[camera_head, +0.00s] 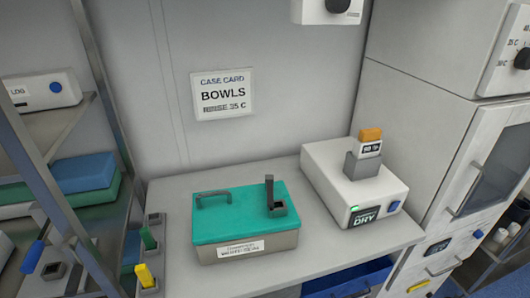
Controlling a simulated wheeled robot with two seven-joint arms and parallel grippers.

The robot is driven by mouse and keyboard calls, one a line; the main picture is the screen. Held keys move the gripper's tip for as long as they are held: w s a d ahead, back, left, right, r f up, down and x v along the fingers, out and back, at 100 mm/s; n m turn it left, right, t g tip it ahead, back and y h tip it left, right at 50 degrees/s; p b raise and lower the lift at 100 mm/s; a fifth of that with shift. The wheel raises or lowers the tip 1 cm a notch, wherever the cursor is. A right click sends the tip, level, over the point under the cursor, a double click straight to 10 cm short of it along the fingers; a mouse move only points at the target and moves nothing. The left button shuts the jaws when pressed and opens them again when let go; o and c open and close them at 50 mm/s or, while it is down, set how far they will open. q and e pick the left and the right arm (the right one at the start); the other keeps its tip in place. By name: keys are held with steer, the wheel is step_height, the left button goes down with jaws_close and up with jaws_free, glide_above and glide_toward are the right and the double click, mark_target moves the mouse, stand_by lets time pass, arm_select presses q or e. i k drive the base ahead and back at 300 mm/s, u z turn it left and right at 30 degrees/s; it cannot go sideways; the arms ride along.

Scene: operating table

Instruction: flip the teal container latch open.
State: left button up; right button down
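The teal container (235,222) sits on the grey counter, with a teal lid over a grey-beige body and a white label on its front. A dark grey latch (270,192) is on the right part of the lid. Its lever stands upright from a small square base. A grey handle (213,195) is on the left part of the lid. Neither of my grippers is in view, and nothing touches the container.
A white device (350,186) labelled DRY, with an orange-topped block, stands right of the container. Small blocks with green and yellow levers (145,276) are at the counter's left edge. A metal-framed shelf (50,165) rises at left, a white cabinet (410,130) at right.

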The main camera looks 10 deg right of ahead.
mark_target(269, 180)
steer(key=u, duration=0.05)
steer(key=k, duration=1.1)
steer(key=z, duration=0.8)
steer(key=i, duration=0.8)
steer(key=u, duration=0.5)
steer(key=i, duration=0.55)
steer(key=u, duration=0.5)
